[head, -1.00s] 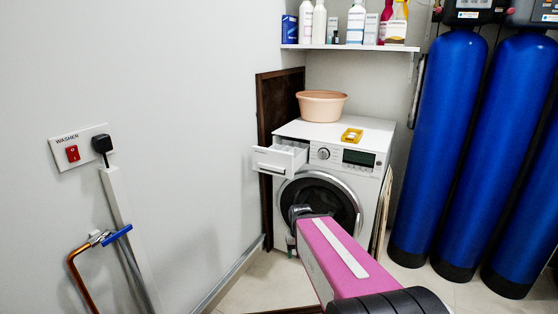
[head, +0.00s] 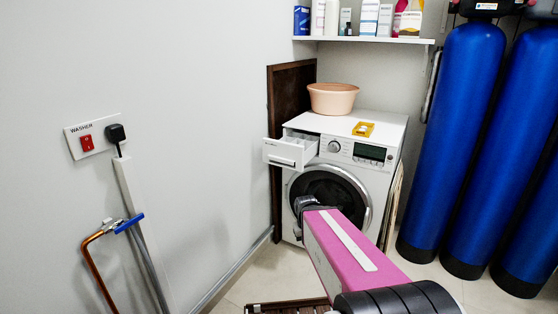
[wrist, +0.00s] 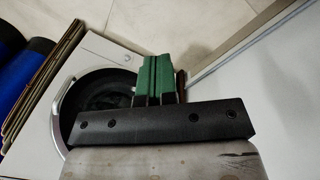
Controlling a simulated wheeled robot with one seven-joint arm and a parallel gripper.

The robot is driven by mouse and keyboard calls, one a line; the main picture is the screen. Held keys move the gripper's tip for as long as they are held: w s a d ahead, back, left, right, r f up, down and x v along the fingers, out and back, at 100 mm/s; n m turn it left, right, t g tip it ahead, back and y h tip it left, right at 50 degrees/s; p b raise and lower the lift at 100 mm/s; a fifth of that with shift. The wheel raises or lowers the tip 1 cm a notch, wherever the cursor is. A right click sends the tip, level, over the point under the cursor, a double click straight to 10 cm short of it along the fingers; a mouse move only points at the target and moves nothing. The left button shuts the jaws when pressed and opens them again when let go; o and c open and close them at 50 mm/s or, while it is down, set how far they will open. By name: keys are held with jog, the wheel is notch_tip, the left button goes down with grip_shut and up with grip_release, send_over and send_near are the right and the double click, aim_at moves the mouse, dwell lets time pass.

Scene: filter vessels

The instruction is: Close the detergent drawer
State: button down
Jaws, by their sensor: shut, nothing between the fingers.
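The detergent drawer (head: 285,154) is a white box pulled out from the upper left front of the white washing machine (head: 375,154). Its open top shows, and it sticks out towards the wall side. My gripper (wrist: 155,78) has green fingers, shut together with nothing between them. In the head view my pink arm reaches towards the lower front of the washer, below the drawer and in front of the round door (head: 318,184); the fingertips are mostly hidden there. The wrist view shows the round door (wrist: 98,97) beside the fingers, with the drawer not clearly visible.
A peach basin (head: 333,98) and a yellow item (head: 363,129) sit on the washer. A brown panel (head: 292,100) stands behind it by the left wall. Blue tanks (head: 462,140) stand on the right. A dark slatted thing (head: 290,308) lies on the floor.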

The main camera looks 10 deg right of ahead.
jog(key=w+r+n+t+h, duration=0.2)
jog(key=w+n+h, duration=0.2)
jog(key=w+n, duration=0.2)
jog(key=n+t+h, duration=0.6)
jog(key=n+t, duration=0.6)
jog(key=n, duration=0.9)
send_near(277, 159)
jog(key=x, duration=0.7)
jog(key=shift+w+d+f, duration=0.1)
jog(key=shift+w, duration=0.2)
jog(key=x, duration=2)
jog(key=shift+w, duration=0.55)
